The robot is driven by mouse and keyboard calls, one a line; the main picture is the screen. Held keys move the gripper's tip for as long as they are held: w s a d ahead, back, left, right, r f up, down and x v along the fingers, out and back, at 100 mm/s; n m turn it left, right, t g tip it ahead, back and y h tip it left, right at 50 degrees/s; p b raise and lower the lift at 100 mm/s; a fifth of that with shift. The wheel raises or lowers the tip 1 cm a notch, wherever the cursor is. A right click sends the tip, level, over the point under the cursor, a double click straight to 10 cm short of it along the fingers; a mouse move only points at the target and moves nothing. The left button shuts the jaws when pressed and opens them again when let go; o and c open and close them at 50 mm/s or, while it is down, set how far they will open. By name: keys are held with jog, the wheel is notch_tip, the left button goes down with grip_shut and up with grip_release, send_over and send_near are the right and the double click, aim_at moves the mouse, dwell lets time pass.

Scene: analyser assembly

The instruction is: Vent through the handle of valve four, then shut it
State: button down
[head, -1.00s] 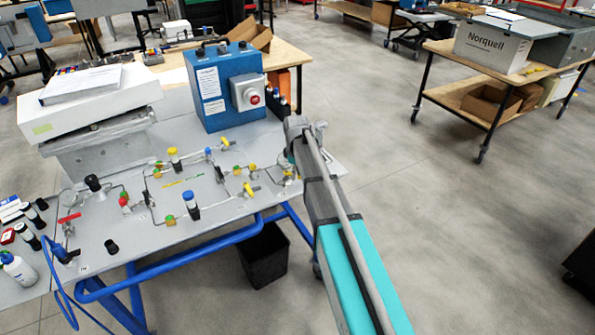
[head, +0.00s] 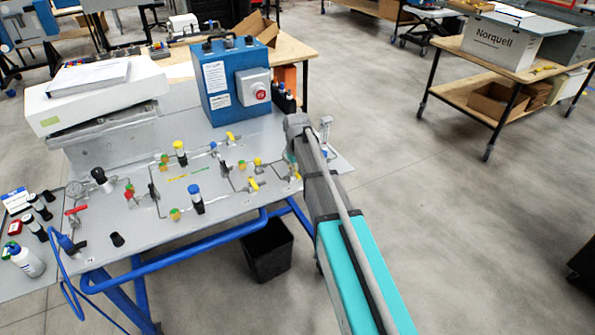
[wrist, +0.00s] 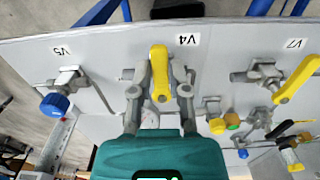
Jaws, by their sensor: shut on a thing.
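Valve four, labelled V4 (wrist: 187,40) in the wrist view, has a long yellow handle (wrist: 159,70) pointing along the picture's vertical toward the label. My gripper (wrist: 160,88) has one finger on each side of this handle and is shut on it. The teal gripper body fills the bottom middle and hides what lies beneath it.
In the wrist view, V5 with a blue knob (wrist: 54,104) stands left, and V7 with a yellow handle (wrist: 296,79) stands right. In the head view, a blue box with a red button (head: 237,85) stands behind the panel, and a black bin (head: 267,250) stands below.

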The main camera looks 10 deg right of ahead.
jog(key=c, duration=0.6)
grip_release()
jog(key=shift+d+n, duration=0.1)
jog(key=shift+n, duration=0.2)
